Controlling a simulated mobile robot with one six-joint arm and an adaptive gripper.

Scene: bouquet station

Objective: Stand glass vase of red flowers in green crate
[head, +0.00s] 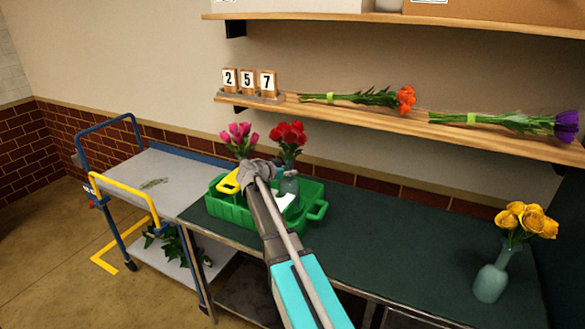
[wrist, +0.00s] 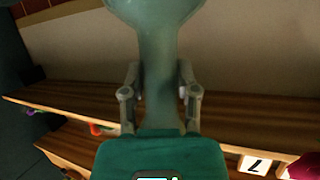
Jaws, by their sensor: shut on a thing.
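The glass vase (head: 289,184) with red flowers (head: 288,134) is upright over the right part of the green crate (head: 318,209). I cannot tell whether its base touches the crate floor. My gripper (head: 262,170) is beside the vase. In the wrist view my gripper (wrist: 158,86) is shut on the glass vase (wrist: 157,50), with one finger on each side of its narrow part. The vase base and the flower stems are partly hidden. Pink flowers (head: 240,136) show just behind my gripper; what holds them is hidden.
A yellow item (head: 228,184) and a white piece (head: 285,201) show at the crate. A vase of yellow roses (head: 492,281) stands at the right of the dark green table (head: 400,237). A shelf (head: 390,122) overhangs the back. A trolley (head: 150,181) stands left.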

